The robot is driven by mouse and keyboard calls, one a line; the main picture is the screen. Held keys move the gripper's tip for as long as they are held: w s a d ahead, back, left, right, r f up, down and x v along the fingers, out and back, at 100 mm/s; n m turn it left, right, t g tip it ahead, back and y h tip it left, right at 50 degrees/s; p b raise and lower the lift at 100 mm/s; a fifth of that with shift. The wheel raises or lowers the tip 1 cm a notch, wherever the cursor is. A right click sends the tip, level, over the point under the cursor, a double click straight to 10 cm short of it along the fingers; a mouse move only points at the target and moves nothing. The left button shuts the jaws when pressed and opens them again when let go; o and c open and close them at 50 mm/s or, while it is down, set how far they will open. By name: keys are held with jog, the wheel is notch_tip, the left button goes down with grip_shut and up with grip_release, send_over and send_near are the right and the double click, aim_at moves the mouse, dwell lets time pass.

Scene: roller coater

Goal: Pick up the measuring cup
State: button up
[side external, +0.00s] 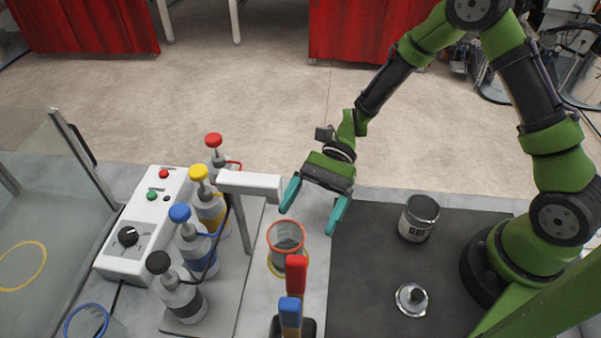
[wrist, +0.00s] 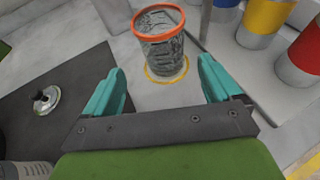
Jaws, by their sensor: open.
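The measuring cup (side external: 287,247) is a clear cup with an orange-red rim. It stands upright on the light worktop at a yellow ring mark (side external: 274,268). In the wrist view the cup (wrist: 161,50) is at the top centre, ahead of the fingertips and roughly between their lines. My gripper (side external: 311,210) has teal fingers spread wide and is empty. It is above and behind the cup in the side view, apart from it. In the wrist view my gripper (wrist: 160,80) shows both fingers open, with nothing between them but the worktop and the cup's lower part beyond.
Dispenser bottles with red, yellow, blue and black caps (side external: 200,237) stand left of the cup. A white arm (side external: 249,186) juts out near my fingers. Red and blue handles (side external: 295,275) stand close in front of the cup.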

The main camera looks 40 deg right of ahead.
aim_at(295, 236)
jog(key=x, duration=0.7)
jog(key=shift+w+a+f, duration=0.2)
jog(key=shift+a+f, duration=0.1)
jog(key=shift+f, duration=0.1)
jog(key=c, duration=1.2)
jog(key=shift+r, duration=0.1)
